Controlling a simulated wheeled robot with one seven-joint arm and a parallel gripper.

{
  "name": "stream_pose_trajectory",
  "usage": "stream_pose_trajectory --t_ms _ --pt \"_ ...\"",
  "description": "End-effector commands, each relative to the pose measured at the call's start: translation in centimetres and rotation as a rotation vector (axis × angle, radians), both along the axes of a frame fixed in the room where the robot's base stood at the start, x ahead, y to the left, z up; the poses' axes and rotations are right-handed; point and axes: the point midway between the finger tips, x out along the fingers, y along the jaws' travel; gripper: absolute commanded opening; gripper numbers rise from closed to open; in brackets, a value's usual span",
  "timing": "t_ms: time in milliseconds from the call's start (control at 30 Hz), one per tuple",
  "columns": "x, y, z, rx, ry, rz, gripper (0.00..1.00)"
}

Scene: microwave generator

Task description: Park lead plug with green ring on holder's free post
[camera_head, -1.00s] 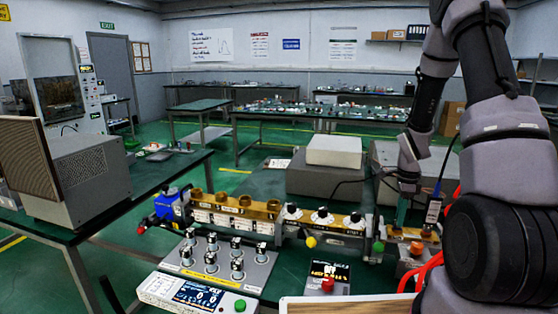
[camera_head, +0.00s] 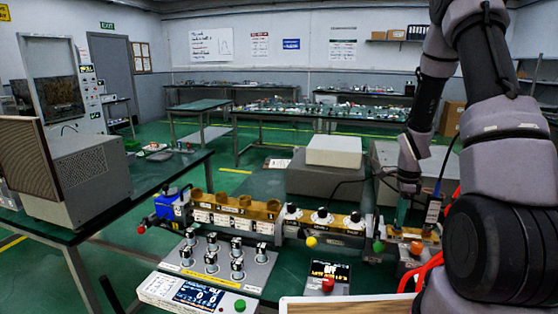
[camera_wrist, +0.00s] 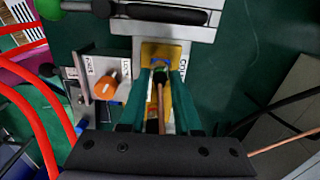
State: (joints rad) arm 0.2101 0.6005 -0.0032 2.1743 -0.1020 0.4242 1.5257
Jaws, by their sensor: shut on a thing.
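My gripper (camera_head: 401,222) points down at the right end of the bench assembly, over a brass-coloured block (camera_head: 425,236). In the wrist view its two teal fingers (camera_wrist: 161,78) are shut on a lead plug (camera_wrist: 160,98), mostly hidden between them. A tan lead runs back from it toward the wrist. A blue part shows at the fingertips, over the yellow plate (camera_wrist: 176,52) of the block. I cannot make out a green ring, the holder's free post, or whether the plug is seated. An orange plug or knob (camera_wrist: 106,84) stands just left of the fingers.
Red cables (camera_wrist: 38,115) loop close on the left in the wrist view. A green knob (camera_head: 378,246) and a row of white-faced knobs (camera_head: 322,217) stand left of the gripper. A panel of metal posts (camera_head: 212,262) lies in front. Grey boxes (camera_head: 333,151) stand behind.

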Motion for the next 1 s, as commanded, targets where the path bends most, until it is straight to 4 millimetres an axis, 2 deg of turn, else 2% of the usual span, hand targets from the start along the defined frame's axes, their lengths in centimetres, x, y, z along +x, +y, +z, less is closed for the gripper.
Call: stream_pose_trajectory --t_ms 567,1000 --pt "0.0 0.0 0.1 0.000 0.000 0.000 0.00" --pt "0.0 -0.1 1.8 -0.001 -0.001 0.000 0.00"
